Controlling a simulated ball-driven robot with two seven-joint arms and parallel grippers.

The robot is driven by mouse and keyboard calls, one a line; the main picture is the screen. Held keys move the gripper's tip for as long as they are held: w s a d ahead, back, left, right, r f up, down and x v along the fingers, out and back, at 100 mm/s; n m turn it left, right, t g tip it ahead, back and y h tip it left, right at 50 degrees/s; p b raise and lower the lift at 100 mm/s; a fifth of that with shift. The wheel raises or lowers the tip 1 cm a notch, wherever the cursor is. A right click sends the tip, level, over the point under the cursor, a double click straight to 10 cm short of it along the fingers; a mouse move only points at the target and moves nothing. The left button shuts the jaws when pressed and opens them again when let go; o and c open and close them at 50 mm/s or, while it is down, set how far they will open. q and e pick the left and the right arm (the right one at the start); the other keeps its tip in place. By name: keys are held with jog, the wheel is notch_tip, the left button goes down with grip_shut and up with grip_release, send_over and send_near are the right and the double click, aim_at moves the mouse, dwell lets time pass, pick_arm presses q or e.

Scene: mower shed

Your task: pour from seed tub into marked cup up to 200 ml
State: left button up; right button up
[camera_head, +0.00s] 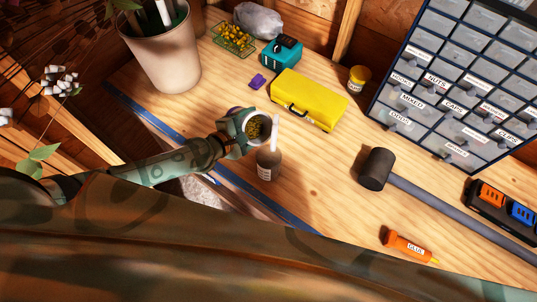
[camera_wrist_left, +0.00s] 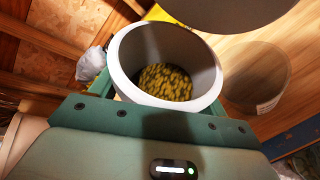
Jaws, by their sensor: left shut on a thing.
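My left gripper (camera_head: 236,130) is shut on a white seed tub (camera_head: 266,117), holding it over the bench near its front edge. In the left wrist view the tub (camera_wrist_left: 120,75) has its open mouth towards the camera, with yellow-green and dark seeds inside. A brownish see-through cup (camera_head: 268,165) with a small pale label stands on the bench just below the tub in the head view. It looks clear in the wrist view (camera_wrist_left: 256,75), to the right of the tub. Its fill level cannot be read. No seeds show falling. My right gripper is not in view.
Behind the tub are a yellow toolbox (camera_head: 308,101), a teal box (camera_head: 280,52) and a purple piece (camera_head: 257,81). A mallet (camera_head: 376,170) and orange glue tube (camera_head: 408,246) lie to the right. A dark round shape (camera_wrist_left: 225,12) covers the wrist view's top.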

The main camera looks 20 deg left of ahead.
pick_arm(q)
jog(key=shift+d, duration=0.15)
dwell(0.3)
jog(key=shift+r+m, duration=0.15)
jog(key=shift+m, duration=0.15)
jog(key=shift+t, duration=0.4)
jog(key=shift+s+r, duration=0.1)
jog(key=shift+m+y, duration=0.3)
jog(key=shift+r, duration=0.15)
jog(key=shift+d+b, duration=0.1)
jog(key=shift+b, duration=0.35)
